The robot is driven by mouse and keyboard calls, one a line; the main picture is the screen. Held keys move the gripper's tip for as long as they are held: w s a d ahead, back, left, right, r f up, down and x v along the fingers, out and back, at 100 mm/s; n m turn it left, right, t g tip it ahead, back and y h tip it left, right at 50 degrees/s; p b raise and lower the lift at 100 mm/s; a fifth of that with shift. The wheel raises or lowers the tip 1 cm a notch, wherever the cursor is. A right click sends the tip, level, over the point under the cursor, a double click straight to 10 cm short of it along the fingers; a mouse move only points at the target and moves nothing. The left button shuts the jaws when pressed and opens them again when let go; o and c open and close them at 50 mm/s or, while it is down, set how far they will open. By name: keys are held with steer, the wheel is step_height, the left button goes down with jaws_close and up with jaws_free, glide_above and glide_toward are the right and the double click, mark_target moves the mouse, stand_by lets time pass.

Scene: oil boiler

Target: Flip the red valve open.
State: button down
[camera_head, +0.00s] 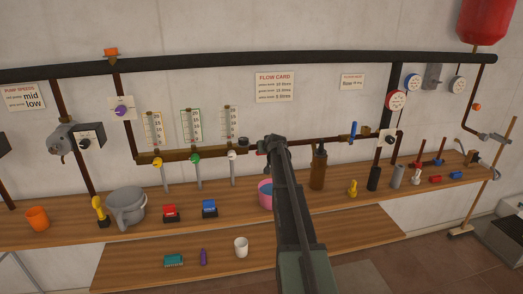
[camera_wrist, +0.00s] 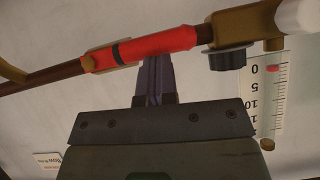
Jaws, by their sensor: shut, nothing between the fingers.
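The red valve handle (camera_wrist: 145,48) is a red bar with a black band, lying along the brown pipe in the wrist view. In the head view only a small red bit of it (camera_head: 261,152) shows, as my arm hides the rest. My gripper (camera_head: 266,143) is at the pipe in the head view. In the wrist view its two dark fingers (camera_wrist: 154,62) are shut together, empty, with their tips at the lower edge of the red handle. I cannot tell whether they touch it.
A black knob (camera_wrist: 231,59) and an upside-down gauge scale (camera_wrist: 268,95) are beside the handle in the wrist view. A blue valve handle (camera_head: 352,131) stands upright to the right. A pink bowl (camera_head: 265,194) and a brown bottle (camera_head: 318,168) stand on the wooden shelf below.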

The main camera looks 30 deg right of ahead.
stand_by(0.4)
steer(key=w+r+p+v, duration=0.1)
steer(key=r+p+v, duration=0.1)
steer(key=p+v, duration=0.7)
steer(key=v, duration=0.3)
steer(key=shift+r+p, duration=0.3)
steer(key=shift+r, duration=0.2)
